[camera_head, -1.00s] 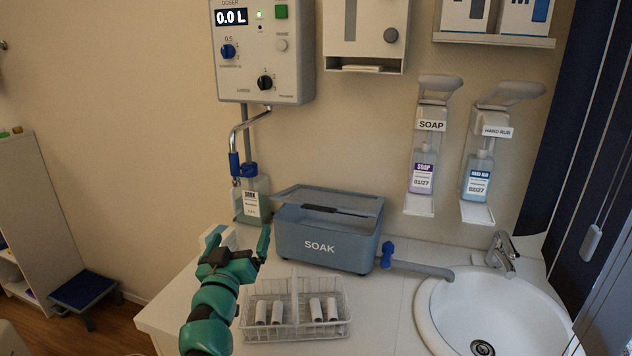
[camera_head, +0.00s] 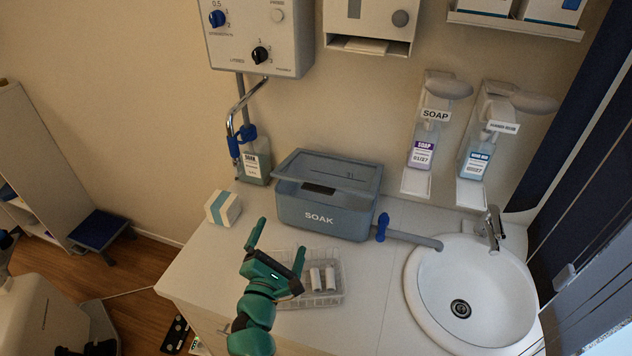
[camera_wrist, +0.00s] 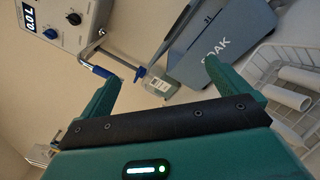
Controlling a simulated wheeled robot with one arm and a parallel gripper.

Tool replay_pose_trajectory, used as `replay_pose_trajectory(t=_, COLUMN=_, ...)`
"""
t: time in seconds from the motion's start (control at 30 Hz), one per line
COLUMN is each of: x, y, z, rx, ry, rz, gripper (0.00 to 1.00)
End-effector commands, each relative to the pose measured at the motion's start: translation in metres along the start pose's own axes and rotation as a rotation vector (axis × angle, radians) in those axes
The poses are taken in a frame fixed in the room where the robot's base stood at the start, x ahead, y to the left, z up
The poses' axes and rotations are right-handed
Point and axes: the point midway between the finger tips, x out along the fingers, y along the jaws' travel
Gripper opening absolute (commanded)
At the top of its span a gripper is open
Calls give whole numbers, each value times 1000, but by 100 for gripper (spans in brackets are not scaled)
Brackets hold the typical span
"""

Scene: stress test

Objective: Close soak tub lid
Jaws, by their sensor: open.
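The soak tub (camera_head: 325,218) is a grey-blue box marked SOAK, on the counter by the wall.
A wire basket (camera_head: 335,297) with white rolls stands before the tub. A small box (camera_head: 222,207) and a bottle (camera_head: 254,165) are to the left. A blue-handled tap (camera_head: 382,226) leads from the tub to the sink (camera_head: 478,295).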

Motion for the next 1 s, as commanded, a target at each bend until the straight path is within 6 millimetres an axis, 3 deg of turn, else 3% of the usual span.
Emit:
replay_pose_trajectory(t=0.2, x=1, y=-16, z=12, rx=-462, ry=-15, rz=-82, gripper=100)
replay_pose_trajectory(t=0.4, x=2, y=-22, z=14, rx=-721, ry=-3, rz=-112, gripper=100)
replay_pose_trajectory(t=0.67, x=15, y=-23, z=16, rx=-782, ry=-2, rz=-119, gripper=100)
replay_pose_trajectory(t=1.0, x=77, y=-28, z=21, rx=-780, ry=-2, rz=-119, gripper=100)
